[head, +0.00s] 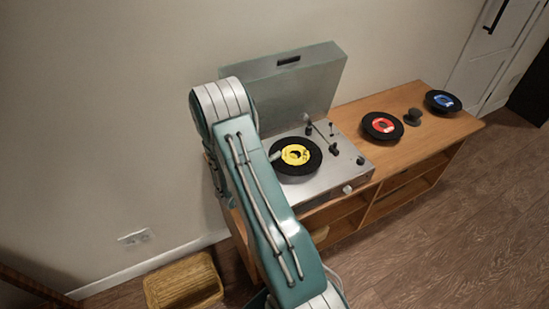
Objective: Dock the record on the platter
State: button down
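A black record with a yellow label (308,168) is at the platter position of the grey turntable (335,181). It looks roughly level, but I cannot tell whether it rests on the platter or is held just above it. The platter is hidden beneath it. My arm crosses in front of the turntable's left side and hides most of my gripper. A small pale tip, apparently of my gripper (275,156), shows at the record's left edge. Whether the fingers are closed on the record does not show.
The turntable's lid (300,85) stands open behind. The tonearm (322,132) is right of the record. On the wooden cabinet (405,160) lie a red-label record (382,126), a small dark object (412,117) and a blue-label record (443,101). A wicker box (182,282) is on the floor.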

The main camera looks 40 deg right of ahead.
jog(key=shift+w+r, duration=0.1)
jog(key=shift+r, duration=0.35)
jog(key=shift+a, duration=0.1)
jog(key=shift+w+a+r, duration=0.1)
jog(key=shift+a, duration=0.05)
jog(key=shift+w, duration=0.15)
dwell(0.4)
jog(key=shift+a+f, duration=0.1)
jog(key=shift+f, duration=0.85)
jog(key=shift+r, duration=0.3)
dwell(0.4)
jog(key=shift+r, duration=0.5)
dwell(0.6)
jog(key=shift+f, duration=0.75)
dwell(0.3)
